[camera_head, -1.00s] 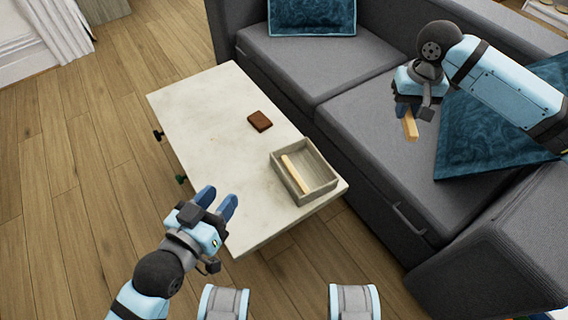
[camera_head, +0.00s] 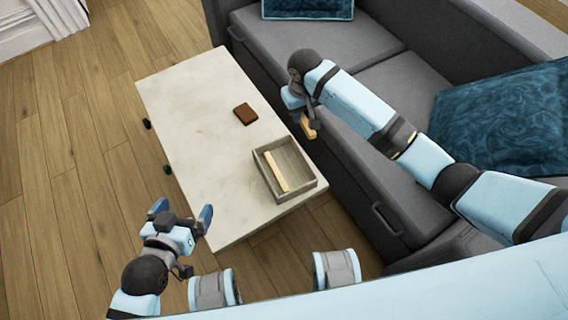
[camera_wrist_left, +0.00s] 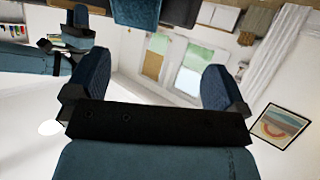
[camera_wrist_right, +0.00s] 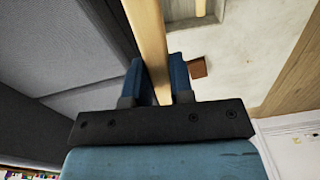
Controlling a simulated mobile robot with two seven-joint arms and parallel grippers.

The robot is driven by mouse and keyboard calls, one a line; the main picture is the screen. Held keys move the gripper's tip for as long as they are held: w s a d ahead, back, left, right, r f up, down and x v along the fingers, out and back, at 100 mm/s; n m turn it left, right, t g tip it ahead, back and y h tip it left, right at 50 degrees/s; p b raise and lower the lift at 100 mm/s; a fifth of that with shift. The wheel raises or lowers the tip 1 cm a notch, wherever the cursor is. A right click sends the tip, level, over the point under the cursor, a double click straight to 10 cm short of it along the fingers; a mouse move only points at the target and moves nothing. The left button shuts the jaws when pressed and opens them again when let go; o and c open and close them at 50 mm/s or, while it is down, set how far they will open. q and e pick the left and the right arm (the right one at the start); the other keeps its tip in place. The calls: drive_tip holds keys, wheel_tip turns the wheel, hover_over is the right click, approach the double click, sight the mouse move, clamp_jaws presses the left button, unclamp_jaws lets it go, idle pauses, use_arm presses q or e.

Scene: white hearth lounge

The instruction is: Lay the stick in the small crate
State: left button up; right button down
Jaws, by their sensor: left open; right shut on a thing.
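The small crate (camera_head: 310,184) is a grey open box on the near right end of the low table. A light wooden stick (camera_head: 276,171) lies inside it. My right gripper (camera_head: 307,122) is shut on another light wooden stick (camera_wrist_right: 148,40), held above the sofa edge, just beyond and right of the crate in the head view. In the right wrist view this stick runs up between the fingers, and a part of the crate (camera_wrist_right: 205,12) shows at the top. My left gripper (camera_head: 182,213) is open and empty beside the table's near left edge.
The pale low table (camera_head: 190,110) has a small brown block (camera_head: 245,114) on it, behind the crate. The grey sofa (camera_head: 365,165) runs along the table's right side, with blue cushions (camera_head: 500,120). The table's left half is clear.

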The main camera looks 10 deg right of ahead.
approach(293, 168)
wheel_tip(293, 168, down, 2)
drive_tip(key=b, duration=0.4)
drive_tip(key=shift+f, duration=0.55)
drive_tip(key=shift+f+b, duration=0.35)
wheel_tip(293, 168, down, 3)
drive_tip(key=shift+f+b, duration=0.2)
drive_tip(key=shift+b, duration=0.5)
use_arm(q)
drive_tip(key=shift+w+d+r+t+h, duration=0.3)
drive_tip(key=shift+d+r+t, duration=0.15)
drive_tip(key=shift+r, duration=0.1)
drive_tip(key=shift+w+d+r+t+h, duration=0.3)
drive_tip(key=shift+d+r+t, duration=0.1)
drive_tip(key=shift+r+t, duration=0.1)
drive_tip(key=shift+s, duration=0.1)
